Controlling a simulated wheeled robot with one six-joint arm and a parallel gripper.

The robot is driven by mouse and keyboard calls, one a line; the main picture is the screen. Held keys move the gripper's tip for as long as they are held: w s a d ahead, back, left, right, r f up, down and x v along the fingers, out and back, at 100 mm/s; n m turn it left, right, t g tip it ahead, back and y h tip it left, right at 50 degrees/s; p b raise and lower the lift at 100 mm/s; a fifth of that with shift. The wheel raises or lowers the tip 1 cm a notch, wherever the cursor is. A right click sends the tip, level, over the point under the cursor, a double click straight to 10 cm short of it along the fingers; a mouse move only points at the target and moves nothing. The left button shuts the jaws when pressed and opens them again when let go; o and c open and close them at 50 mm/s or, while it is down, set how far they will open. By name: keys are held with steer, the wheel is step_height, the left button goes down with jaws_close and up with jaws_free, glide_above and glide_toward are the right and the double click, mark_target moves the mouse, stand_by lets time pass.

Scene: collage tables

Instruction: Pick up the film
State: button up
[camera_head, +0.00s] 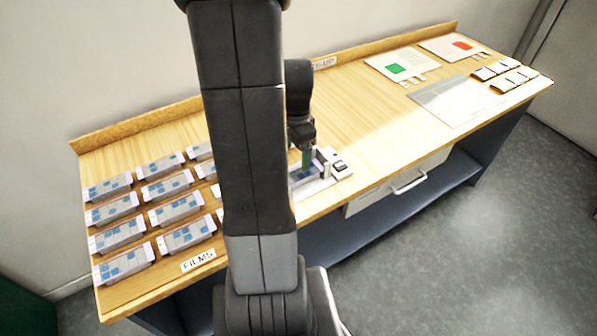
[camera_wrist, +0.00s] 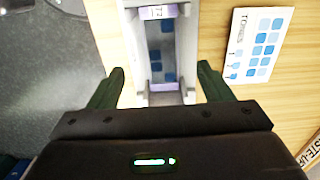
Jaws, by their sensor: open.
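In the wrist view a clear film with blue squares (camera_wrist: 160,45) lies in a narrow grey holder (camera_wrist: 184,30). My gripper (camera_wrist: 160,84) is open, with one green finger on each side of the holder's near end, apart from it. Nothing is held between the fingers. In the head view my gripper (camera_head: 307,160) is low over a light device (camera_head: 325,182) at the table's front edge. My arm hides part of that spot, and a bluish patch shows under the fingers.
Several more films in holders (camera_head: 176,209) stand in rows at the table's left, behind a FILMS label (camera_head: 198,260). A "Tones" card (camera_wrist: 257,45) lies right of the holder. Boards with green (camera_head: 398,68) and red patches and a grey sheet (camera_head: 457,101) lie at right.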

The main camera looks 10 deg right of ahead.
mark_target(300, 174)
steer(key=shift+w+f, duration=0.15)
steer(key=shift+f, duration=3.35)
steer(key=shift+c, duration=0.2)
steer(key=c, duration=1)
